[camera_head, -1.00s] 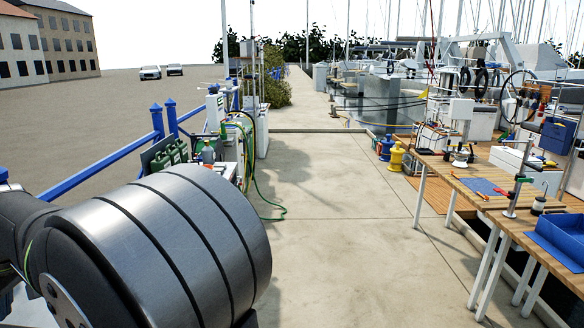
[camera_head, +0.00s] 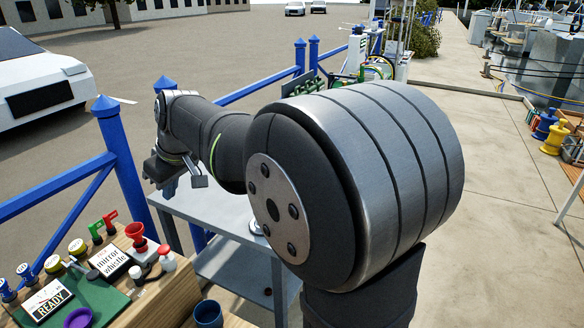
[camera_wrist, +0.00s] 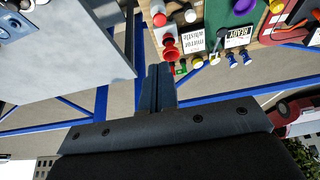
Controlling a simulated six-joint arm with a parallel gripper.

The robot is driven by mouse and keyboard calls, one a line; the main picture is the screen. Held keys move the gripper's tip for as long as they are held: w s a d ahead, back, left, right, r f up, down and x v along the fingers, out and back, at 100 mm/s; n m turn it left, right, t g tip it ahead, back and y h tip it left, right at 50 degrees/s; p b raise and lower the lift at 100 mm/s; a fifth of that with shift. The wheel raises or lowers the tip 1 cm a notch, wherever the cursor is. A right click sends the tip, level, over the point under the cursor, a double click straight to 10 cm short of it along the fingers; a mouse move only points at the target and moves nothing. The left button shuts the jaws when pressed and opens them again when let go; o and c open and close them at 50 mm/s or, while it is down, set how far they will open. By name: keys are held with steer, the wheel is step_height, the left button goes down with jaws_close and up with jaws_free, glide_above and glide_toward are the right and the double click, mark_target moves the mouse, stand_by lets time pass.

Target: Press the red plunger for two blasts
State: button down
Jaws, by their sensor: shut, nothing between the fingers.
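A red flared horn-like piece (camera_head: 140,237) stands on a small white base on the wooden bench at lower left. I cannot tell which red part is the plunger. In the wrist view the red flared piece (camera_wrist: 170,48) and the red cap (camera_wrist: 159,18) show near the top. My gripper (camera_head: 170,187) hangs beyond the bench, over the grey table's far left corner. Its fingers (camera_wrist: 157,72) are shut and empty, apart from the red pieces.
Blue railing (camera_head: 122,165) runs behind.

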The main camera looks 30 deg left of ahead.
steer(key=shift+f, duration=0.1)
steer(key=m+t+h, duration=0.3)
steer(key=m+t, duration=0.4)
steer(key=t, duration=0.2)
glide_above(161, 252)
step_height(161, 252, down, 11)
steer(key=shift+f, duration=4.3)
steer(key=shift+f, duration=0.1)
steer(key=shift+f, duration=0.3)
